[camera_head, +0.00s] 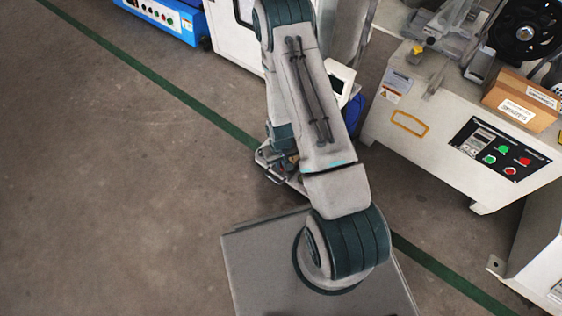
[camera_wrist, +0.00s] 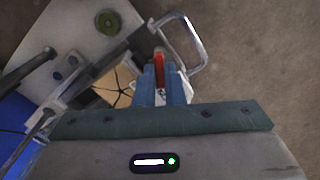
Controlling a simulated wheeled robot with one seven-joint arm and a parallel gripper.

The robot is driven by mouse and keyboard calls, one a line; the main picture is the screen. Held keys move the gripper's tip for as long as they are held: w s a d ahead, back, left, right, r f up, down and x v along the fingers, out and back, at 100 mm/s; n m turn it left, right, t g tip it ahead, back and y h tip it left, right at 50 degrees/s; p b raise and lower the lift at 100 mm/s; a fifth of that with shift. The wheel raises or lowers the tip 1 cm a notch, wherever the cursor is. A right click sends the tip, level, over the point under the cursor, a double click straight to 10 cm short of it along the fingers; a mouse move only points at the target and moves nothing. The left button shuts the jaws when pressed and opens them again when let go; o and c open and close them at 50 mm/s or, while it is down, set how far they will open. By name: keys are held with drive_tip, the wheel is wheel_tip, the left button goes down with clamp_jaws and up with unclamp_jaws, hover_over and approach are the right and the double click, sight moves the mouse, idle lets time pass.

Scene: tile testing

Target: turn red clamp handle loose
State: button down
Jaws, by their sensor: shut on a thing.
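The red clamp handle (camera_wrist: 159,70) shows in the wrist view, between the two blue fingers of my gripper (camera_wrist: 160,82). The fingers are shut on it, one on each side. A silver metal end shows at the handle's lower tip. The handle sits beside a metal frame with a bent silver bar (camera_wrist: 202,50). In the head view my arm hides the handle, and the gripper's fingers cannot be made out there.
A white machine with a control panel (camera_head: 500,150) and a cardboard box (camera_head: 521,101) stand at the right. A blue unit (camera_head: 165,18) stands at the top left. A round green knob (camera_wrist: 107,22) shows in the wrist view. The floor at the left is clear.

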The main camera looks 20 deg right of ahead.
drive_tip(key=shift+w+a, duration=0.1)
drive_tip(key=n, duration=0.6)
drive_tip(key=c, duration=1.8)
unclamp_jaws()
drive_tip(key=shift+o, duration=0.2)
drive_tip(key=shift+r, duration=0.1)
drive_tip(key=shift+r, duration=0.3)
drive_tip(key=shift+r+p, duration=2.45)
drive_tip(key=shift+r, duration=0.65)
